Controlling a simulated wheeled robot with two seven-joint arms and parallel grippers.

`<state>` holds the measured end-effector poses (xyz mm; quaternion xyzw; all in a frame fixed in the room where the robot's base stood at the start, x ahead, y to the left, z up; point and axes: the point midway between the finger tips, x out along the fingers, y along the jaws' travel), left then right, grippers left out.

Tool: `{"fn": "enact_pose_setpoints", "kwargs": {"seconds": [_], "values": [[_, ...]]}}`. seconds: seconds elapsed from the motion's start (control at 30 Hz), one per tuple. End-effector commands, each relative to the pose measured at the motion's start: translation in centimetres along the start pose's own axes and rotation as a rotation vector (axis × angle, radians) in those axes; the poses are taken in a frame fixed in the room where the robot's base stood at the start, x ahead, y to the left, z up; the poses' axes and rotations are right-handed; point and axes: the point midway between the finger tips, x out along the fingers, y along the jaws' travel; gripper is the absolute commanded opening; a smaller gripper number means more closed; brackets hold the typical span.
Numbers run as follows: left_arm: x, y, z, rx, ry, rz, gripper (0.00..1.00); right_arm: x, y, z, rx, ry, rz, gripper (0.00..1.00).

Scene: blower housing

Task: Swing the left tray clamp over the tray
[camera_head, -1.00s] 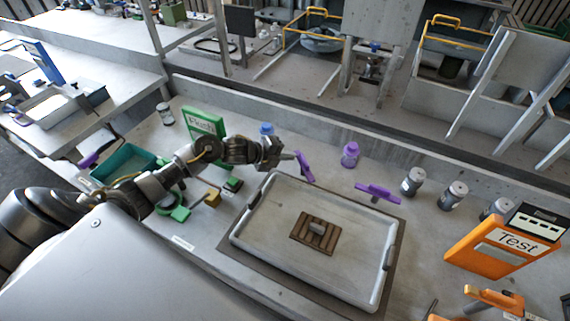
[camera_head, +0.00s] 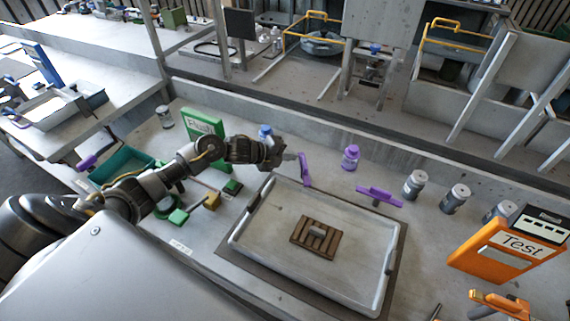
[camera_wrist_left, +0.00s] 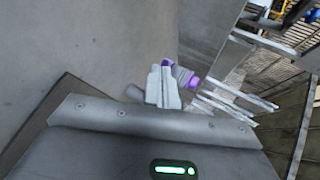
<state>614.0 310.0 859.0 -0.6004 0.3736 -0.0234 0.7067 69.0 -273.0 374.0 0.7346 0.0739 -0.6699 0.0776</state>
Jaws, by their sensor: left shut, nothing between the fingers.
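The left tray clamp (camera_head: 304,170) is a purple bar at the tray's back left corner, its near end close to the tray rim. A second purple clamp (camera_head: 380,195) lies beyond the tray's back right side. The grey tray (camera_head: 375,296) holds a slatted brown block with a grey handle (camera_head: 318,231). My left gripper (camera_head: 293,157) is shut and empty, its tips right beside the left clamp's far end; contact is unclear. In the wrist view the closed fingers (camera_wrist_left: 163,88) partly cover the purple clamp (camera_wrist_left: 184,76). My right gripper is not in view.
A green sign (camera_head: 203,127) and green bin (camera_head: 123,164) are left. An orange Test box (camera_head: 490,257) stands right. The tray's interior is mostly clear.

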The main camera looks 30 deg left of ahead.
Motion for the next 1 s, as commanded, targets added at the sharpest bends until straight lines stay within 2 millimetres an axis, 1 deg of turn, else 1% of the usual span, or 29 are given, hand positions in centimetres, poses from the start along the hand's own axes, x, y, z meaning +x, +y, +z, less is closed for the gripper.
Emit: {"fn": "enact_pose_setpoints", "kwargs": {"seconds": [0.07, 0.17, 0.27, 0.3, 0.37, 0.6, 0.8, 0.9, 1.0], "values": [[-0.1, -0.1, 0.0, 0.0, 0.0, 0.0, 0.0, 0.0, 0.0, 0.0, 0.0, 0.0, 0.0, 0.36], [-0.4, -0.9, 0.0, 0.003, 0.0, -0.003, 0.0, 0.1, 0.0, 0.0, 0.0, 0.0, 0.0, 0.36], [-1.2, -2.2, 0.0, 0.005, 0.0, -0.004, 0.0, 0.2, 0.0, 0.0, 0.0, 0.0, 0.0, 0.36], [-1.7, -3.0, 0.1, 0.006, -0.002, -0.004, 0.0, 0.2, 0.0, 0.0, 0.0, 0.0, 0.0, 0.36], [-2.5, -3.5, -0.9, 0.007, 0.002, -0.002, 0.0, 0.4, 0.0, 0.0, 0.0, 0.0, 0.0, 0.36], [-6.8, -6.7, -4.5, 0.009, 0.0, -0.002, 0.0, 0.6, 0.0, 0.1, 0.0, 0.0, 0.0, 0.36], [-9.6, -7.2, -8.4, 0.007, 0.001, -0.001, 0.0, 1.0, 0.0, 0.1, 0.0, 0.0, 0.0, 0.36], [-10.7, -7.5, -9.9, 0.005, 0.001, -0.001, 0.0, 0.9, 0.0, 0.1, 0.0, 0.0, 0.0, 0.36], [-11.6, -7.7, -11.0, 0.003, 0.001, 0.0, 0.0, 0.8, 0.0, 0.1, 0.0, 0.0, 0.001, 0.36]]}}
